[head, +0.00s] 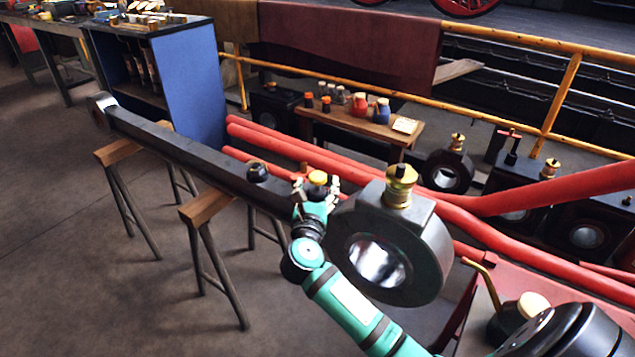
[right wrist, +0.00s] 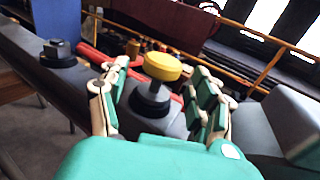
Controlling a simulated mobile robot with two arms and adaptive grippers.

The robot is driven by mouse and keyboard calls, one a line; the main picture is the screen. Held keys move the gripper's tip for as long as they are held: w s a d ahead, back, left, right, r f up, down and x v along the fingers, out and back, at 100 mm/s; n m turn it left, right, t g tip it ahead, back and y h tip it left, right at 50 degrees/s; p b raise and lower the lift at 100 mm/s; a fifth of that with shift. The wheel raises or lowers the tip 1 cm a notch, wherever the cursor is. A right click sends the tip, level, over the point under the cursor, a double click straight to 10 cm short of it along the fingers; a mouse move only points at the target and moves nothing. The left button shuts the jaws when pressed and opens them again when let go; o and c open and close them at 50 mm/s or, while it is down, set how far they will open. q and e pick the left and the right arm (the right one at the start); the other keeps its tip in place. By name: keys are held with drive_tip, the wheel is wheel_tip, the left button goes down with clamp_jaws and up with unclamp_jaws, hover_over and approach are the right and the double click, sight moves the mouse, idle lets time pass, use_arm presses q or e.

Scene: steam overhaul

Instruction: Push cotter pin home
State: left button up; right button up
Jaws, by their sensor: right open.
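A long dark connecting rod (head: 190,148) lies across wooden trestles, with a large round bored end (head: 418,262) on the right. A yellow-topped pin (head: 318,177) stands on the rod near that end; I take it for the cotter pin. My left gripper is not in view.
A brass oil cup (head: 398,193) rises from the large end beside my right arm. A black fitting (head: 257,172) stands farther along the rod. Red rods (head: 460,215) run behind. A small wooden bench (head: 345,124) holds bottles and jars. The floor at left is clear.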

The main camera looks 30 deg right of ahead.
drive_tip(key=v, duration=0.9)
drive_tip(key=shift+s+a, duration=0.2)
